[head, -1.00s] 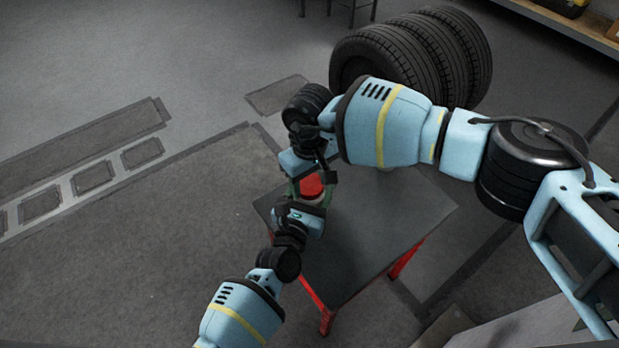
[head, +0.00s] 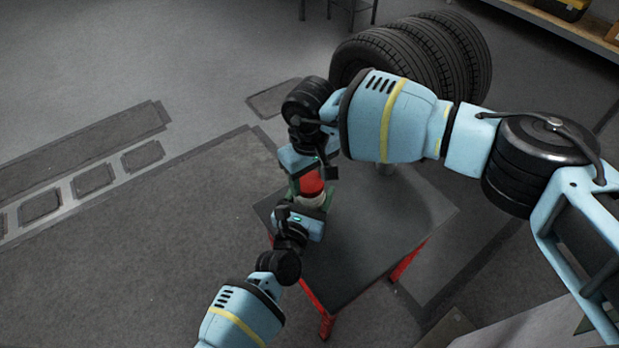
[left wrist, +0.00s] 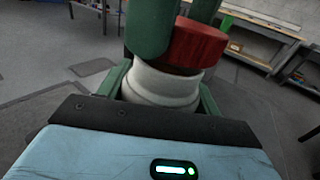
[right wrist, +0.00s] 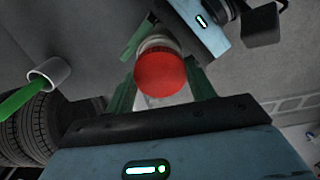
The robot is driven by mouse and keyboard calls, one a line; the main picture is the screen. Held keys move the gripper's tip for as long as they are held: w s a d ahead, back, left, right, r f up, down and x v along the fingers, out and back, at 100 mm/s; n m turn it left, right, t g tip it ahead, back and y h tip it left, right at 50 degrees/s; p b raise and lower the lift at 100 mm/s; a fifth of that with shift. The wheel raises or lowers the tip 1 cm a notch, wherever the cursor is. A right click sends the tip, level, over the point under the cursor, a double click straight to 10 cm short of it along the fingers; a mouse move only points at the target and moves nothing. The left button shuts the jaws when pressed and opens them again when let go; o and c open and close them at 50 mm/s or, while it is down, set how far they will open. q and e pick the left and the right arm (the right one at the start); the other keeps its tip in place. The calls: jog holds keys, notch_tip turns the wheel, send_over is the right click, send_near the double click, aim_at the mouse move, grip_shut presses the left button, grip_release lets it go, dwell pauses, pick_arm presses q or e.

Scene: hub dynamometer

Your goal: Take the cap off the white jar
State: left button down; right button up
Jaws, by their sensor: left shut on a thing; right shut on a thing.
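The white jar (left wrist: 165,84) is between the green fingers of my left gripper (head: 303,212), which is shut on its body. The red cap (head: 312,184) is between the fingers of my right gripper (head: 311,175), which is shut on it above the jar. In the left wrist view the cap (left wrist: 200,43) looks tilted and shifted to the right of the jar's neck, with a dark underside edge showing. In the right wrist view the cap (right wrist: 160,73) faces the camera and hides most of the jar. Whether cap and jar still touch I cannot tell.
Both grippers are over a dark-topped table (head: 350,255) with red legs. Tyres (head: 415,55) stand behind. The table's front is clear.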

aim_at(309, 181)
jog(key=shift+r, duration=0.15)
jog(key=shift+r, duration=1.95)
pick_arm(q)
jog(key=shift+c, duration=1.2)
grip_release()
jog(key=v, duration=1.2)
